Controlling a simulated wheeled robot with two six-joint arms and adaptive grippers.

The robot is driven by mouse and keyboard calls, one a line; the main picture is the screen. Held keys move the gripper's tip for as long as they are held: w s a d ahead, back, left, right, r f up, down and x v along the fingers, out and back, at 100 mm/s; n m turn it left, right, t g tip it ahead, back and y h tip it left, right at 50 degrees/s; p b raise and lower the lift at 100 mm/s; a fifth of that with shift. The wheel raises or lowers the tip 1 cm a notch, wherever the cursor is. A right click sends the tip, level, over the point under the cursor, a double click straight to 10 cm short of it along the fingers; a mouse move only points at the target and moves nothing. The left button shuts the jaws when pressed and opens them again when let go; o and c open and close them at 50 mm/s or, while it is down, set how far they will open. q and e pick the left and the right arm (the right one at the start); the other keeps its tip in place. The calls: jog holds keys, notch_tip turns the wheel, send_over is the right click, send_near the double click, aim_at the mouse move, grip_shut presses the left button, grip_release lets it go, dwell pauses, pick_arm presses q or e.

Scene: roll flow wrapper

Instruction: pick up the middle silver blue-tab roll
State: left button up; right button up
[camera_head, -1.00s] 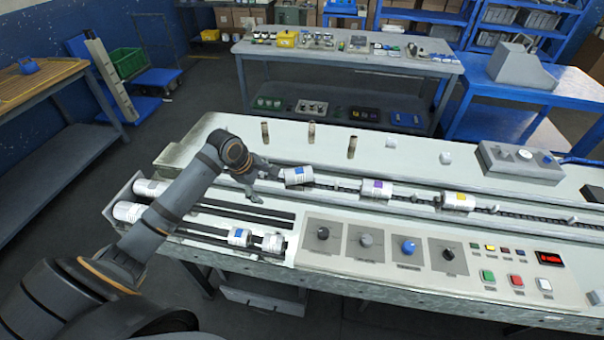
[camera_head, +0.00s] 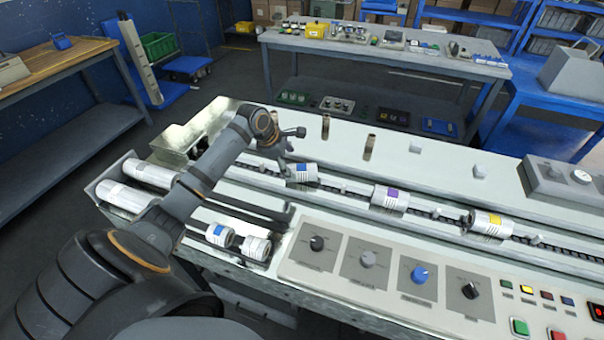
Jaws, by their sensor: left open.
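A silver-white roll with a blue tab (camera_head: 219,235) lies in the front channel tray at the left, between a plain-ended roll (camera_head: 257,247) and the longer rolls. Another white roll with a blue label (camera_head: 301,174) lies on the conveyor track. My left gripper (camera_head: 293,148) is open and empty, just above and behind the conveyor's blue-label roll, apart from it as far as I can tell. My left forearm crosses over the tray, hiding part of its channels. My right gripper is out of view.
Two long silver rolls (camera_head: 138,183) lie at the tray's left end. Purple-label (camera_head: 390,199) and yellow-label (camera_head: 485,225) rolls sit along the conveyor. Upright pegs (camera_head: 369,146) stand behind it. A knob panel (camera_head: 367,259) lies right of the tray.

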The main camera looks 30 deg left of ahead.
aim_at(298, 168)
pick_arm(q)
jog(key=shift+w+d+f, duration=0.1)
jog(key=shift+w+f, duration=0.2)
jog(key=shift+f, duration=0.25)
jog(key=shift+w+f, duration=0.15)
jog(key=shift+f, duration=0.15)
jog(key=shift+w+d+f, duration=0.15)
jog(key=shift+f, duration=0.15)
jog(key=x, duration=0.4)
jog(key=shift+w+d+f, duration=0.1)
jog(key=shift+w+f, duration=0.05)
jog(key=c, duration=1.5)
jog(key=shift+c, duration=0.2)
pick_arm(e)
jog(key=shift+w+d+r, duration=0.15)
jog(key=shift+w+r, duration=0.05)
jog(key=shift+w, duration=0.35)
